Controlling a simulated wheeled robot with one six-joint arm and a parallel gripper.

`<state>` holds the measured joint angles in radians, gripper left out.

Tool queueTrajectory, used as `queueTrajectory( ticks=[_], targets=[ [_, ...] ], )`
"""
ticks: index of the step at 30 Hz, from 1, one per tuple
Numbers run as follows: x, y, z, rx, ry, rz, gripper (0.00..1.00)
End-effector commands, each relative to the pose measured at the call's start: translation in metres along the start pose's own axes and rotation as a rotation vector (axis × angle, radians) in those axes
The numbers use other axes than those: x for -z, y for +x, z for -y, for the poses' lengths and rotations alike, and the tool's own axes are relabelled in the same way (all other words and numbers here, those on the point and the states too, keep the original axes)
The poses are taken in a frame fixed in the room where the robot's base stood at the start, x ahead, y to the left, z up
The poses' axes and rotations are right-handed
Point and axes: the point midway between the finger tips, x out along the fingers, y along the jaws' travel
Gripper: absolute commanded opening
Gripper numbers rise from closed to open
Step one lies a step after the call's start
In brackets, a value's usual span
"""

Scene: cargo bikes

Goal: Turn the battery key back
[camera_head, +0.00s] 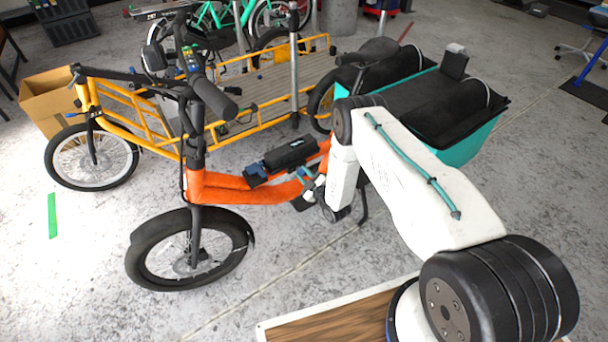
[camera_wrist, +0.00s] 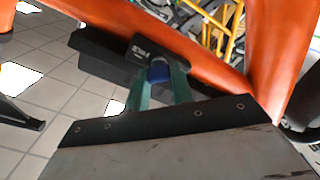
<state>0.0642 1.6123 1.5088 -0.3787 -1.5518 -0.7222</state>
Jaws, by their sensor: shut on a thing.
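The black battery (camera_head: 290,152) sits on the orange bike's low frame tube (camera_head: 225,188) in the head view. In the wrist view the battery (camera_wrist: 100,58) lies along the orange tube (camera_wrist: 165,28). A small blue key head (camera_wrist: 158,72) is at the battery's end, between the teal fingers of my gripper (camera_wrist: 160,78). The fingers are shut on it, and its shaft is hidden. In the head view my gripper (camera_head: 308,181) is beside the battery, partly hidden by my white arm.
A yellow cargo bike (camera_head: 150,125) stands behind the orange bike, with a cardboard box (camera_head: 45,100) to its left. The orange bike's front wheel (camera_head: 190,250) and teal rear box (camera_head: 470,145) flank the work spot. The floor at left front is clear.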

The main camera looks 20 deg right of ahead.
Motion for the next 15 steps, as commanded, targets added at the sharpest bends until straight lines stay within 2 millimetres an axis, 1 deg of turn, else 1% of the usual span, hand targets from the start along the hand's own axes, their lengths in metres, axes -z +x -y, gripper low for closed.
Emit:
queueTrajectory(
  ticks=[15],
  targets=[
    [-0.0007, -0.0003, 0.0018, 0.0, -0.484, 0.001, 0.01]
  ],
)
